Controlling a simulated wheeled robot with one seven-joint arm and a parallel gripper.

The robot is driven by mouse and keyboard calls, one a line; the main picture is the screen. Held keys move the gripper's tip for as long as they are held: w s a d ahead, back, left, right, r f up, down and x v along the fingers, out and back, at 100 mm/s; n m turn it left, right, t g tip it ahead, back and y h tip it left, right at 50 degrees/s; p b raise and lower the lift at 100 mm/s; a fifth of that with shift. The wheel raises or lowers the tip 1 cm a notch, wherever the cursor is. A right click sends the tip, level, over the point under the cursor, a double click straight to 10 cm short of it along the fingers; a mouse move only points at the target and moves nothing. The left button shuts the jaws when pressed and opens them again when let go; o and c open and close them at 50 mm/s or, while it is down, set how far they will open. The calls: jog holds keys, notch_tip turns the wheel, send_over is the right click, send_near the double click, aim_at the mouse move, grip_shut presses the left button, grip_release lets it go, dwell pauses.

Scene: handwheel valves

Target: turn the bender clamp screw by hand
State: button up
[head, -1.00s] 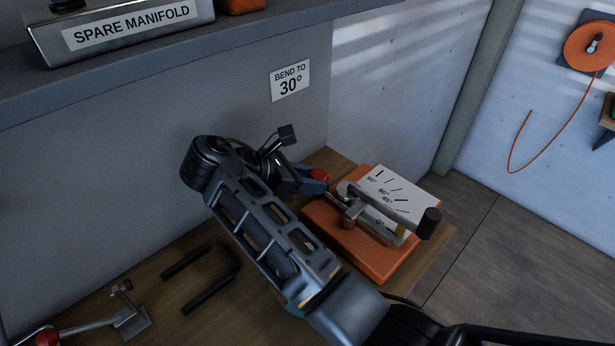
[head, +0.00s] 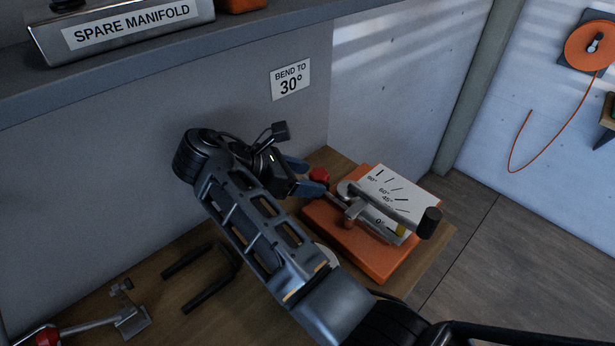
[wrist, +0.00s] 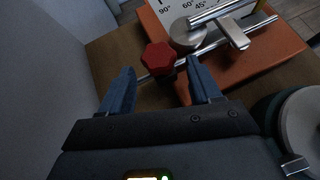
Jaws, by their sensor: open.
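The bender (head: 359,246) is an orange base with a white angle plate, a metal lever with a black grip (head: 430,222), and a clamp screw with a red knob (head: 319,175) on its left side. My gripper (head: 306,174) is open and just left of the red knob in the head view. In the wrist view the red knob (wrist: 158,58) shows whole, ahead of my gripper (wrist: 163,78) and between the lines of its two blue fingers. The fingers are apart and hold nothing; no contact with the knob shows.
The bender stands at the right end of a wooden bench (head: 225,316) against a grey wall. Black bent rods (head: 210,290) and a red-handled clamp (head: 130,318) lie at the bench's left. A shelf with a spare manifold (head: 125,25) hangs above. A sign (head: 290,80) reads "BEND TO 30°".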

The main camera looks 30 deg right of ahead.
jog(key=shift+v, duration=2.5)
jog(key=shift+s+a, duration=0.1)
jog(key=shift+a, duration=0.05)
jog(key=shift+c, duration=0.4)
